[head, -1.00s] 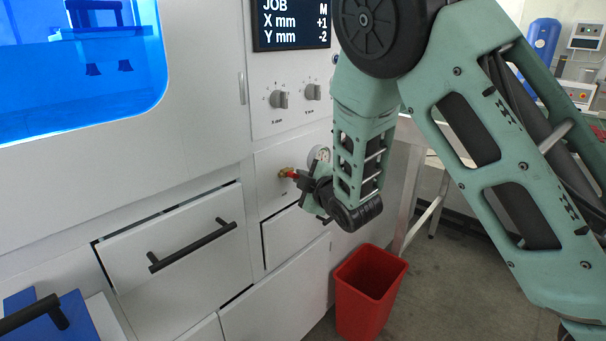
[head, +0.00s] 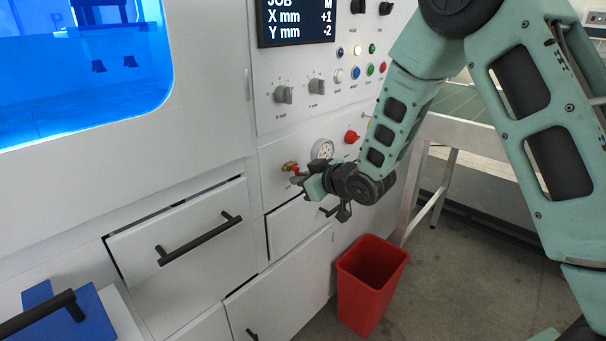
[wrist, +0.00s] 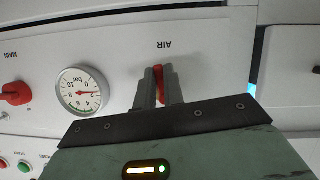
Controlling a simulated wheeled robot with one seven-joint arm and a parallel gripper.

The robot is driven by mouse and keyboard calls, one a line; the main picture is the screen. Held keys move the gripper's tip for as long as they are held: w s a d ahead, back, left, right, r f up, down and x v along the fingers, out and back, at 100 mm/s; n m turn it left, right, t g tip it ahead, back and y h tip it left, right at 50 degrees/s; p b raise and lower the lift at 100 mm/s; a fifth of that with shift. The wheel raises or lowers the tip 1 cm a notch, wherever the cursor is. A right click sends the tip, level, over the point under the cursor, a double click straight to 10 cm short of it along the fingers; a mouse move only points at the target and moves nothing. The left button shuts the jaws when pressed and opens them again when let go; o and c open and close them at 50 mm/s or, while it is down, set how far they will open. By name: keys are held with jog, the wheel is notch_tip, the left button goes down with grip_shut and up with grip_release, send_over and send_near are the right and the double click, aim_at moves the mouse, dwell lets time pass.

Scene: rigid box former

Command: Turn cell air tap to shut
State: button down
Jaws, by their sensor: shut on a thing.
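The air tap (head: 290,167) is a small brass fitting with a red lever on the white machine panel, left of a round gauge. In the wrist view the red lever (wrist: 160,83) sits between the fingers of my gripper (wrist: 156,85), under an upside-down "AIR" label. My gripper (head: 299,180) is shut on the lever; in the head view its fingers partly cover the tap. The lever's exact angle is hard to read because the fingers hide much of it.
A pressure gauge (wrist: 82,90) and a red main knob (wrist: 14,94) sit beside the tap; the knob also shows in the head view (head: 351,137). Drawers with black handles (head: 200,238) lie below, one slightly open. A red bin (head: 366,285) stands on the floor.

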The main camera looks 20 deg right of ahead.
jog(key=shift+a+m+g+y+p, duration=0.15)
jog(key=shift+m+g+y+p, duration=0.15)
jog(key=shift+m+p, duration=0.15)
jog(key=shift+s+m, duration=0.1)
jog(key=shift+m, duration=0.15)
jog(key=c, duration=1.5)
grip_release()
